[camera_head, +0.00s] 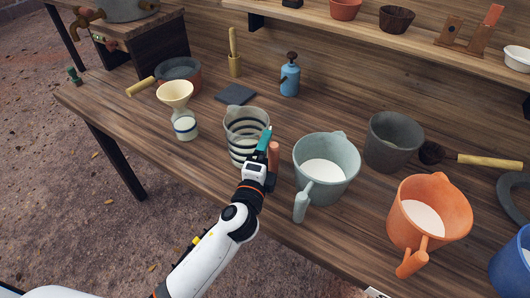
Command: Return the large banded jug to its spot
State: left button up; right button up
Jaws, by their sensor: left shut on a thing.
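The large banded jug (243,122), grey with black and white bands, is upright at the front middle of the wooden bench (220,178). My left gripper (267,146) reaches in from the front and is shut at the jug's right side, where a reddish-brown handle (274,156) shows. The gripper hides part of the jug's lower right side. I cannot tell whether the jug's base touches the bench. My right gripper is not in view.
A pale blue-grey jug (326,150) with white liquid stands close to the right of my left gripper. An orange jug (414,195) and a dark grey bucket (390,156) stand farther right. A funnel on a bottle (185,127) stands left. A dark slab (235,94) lies behind.

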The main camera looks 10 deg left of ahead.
pick_arm(q)
jog(key=shift+f, duration=0.15)
dwell(0.5)
jog(key=shift+f+b, duration=0.4)
jog(key=shift+b, duration=0.15)
jog(key=o, duration=1.3)
jog(key=shift+o, duration=0.2)
jog(key=s, duration=0.3)
jog(key=s+b, duration=0.1)
jog(key=s, duration=0.6)
jog(key=shift+s+a+f+b, duration=0.15)
jog(key=shift+s+a+b, duration=0.15)
jog(key=shift+s+b, duration=0.1)
jog(key=shift+s, duration=0.65)
jog(key=shift+s, duration=0.1)
